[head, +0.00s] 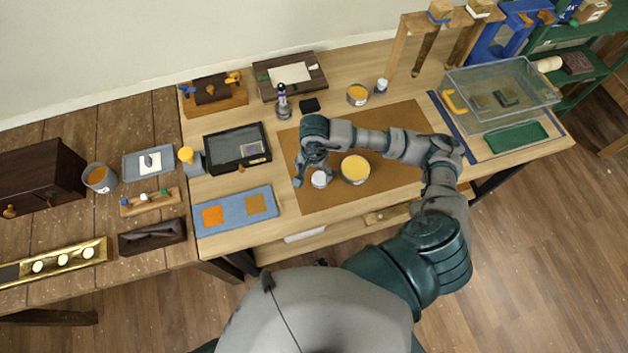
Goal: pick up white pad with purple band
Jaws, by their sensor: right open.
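A small round white thing (319,179) is on the brown mat (400,120), near the mat's left front edge. It may be the white pad, but a purple band cannot be made out at this size. My right gripper (313,177) points down over it, with fingers spread to its left and right. The gripper is open; whether a finger touches the white thing cannot be told. The gripper and wrist hide part of the mat behind it. My left gripper is not in view.
A tin with yellow contents (355,169) stands just right of the gripper. A blue tray with orange squares (236,211) and a black-framed box (237,147) lie left. A bottle (283,103) stands behind. The mat's right part is clear.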

